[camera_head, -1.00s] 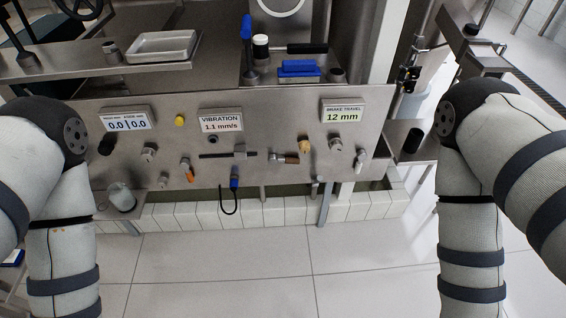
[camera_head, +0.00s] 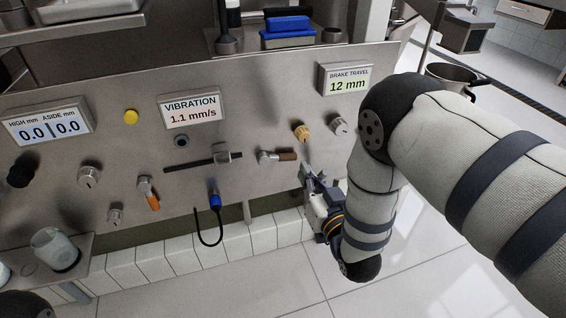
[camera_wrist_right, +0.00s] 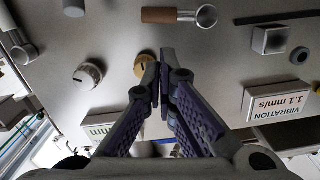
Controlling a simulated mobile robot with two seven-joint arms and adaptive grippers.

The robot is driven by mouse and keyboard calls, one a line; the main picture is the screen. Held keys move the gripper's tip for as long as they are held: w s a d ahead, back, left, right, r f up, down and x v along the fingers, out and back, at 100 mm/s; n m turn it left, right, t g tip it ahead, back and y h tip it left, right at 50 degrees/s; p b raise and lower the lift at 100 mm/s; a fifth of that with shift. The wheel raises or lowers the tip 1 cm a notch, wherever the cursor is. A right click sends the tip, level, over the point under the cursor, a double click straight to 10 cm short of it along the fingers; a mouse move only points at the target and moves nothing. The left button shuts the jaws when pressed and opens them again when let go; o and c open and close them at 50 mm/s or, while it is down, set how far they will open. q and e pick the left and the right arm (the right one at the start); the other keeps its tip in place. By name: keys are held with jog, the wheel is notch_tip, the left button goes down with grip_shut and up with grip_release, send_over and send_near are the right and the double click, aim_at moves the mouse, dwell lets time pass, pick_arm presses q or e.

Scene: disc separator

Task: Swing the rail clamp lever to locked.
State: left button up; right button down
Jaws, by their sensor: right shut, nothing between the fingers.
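A short lever with a brown grip (camera_head: 286,155) and a metal pivot end sits on the steel panel, right of the dark rail (camera_head: 190,164) and its metal block (camera_head: 226,155). The grip points right, nearly level. No label shows that it is the rail clamp lever. The lever also shows at the top of the right wrist view (camera_wrist_right: 160,15). My right gripper (camera_head: 304,172) is shut and empty, below and right of the lever, apart from it. In the wrist view its fingertips (camera_wrist_right: 165,58) are together near the brass knob (camera_wrist_right: 145,66). My left gripper is out of view.
Another lever with an orange grip (camera_head: 150,196) hangs at the left. A blue plug (camera_head: 214,201) with a black cable loop is below the rail. A grey knob (camera_head: 339,126) sits beside the brass knob. A glass jar (camera_head: 54,248) stands on a lower-left ledge.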

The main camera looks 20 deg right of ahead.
aim_at(293, 155)
jog(key=w, duration=0.3)
jog(key=w+b, duration=0.1)
jog(key=w, duration=0.1)
jog(key=w+b, duration=0.1)
jog(key=w, duration=0.2)
jog(key=shift+w+f, duration=0.3)
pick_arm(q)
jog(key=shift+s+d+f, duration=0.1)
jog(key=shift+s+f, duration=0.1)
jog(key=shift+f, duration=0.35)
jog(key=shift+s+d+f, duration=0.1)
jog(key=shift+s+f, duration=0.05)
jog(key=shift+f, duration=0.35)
pick_arm(e)
jog(key=shift+w+r, duration=0.1)
jog(key=shift+w, duration=0.2)
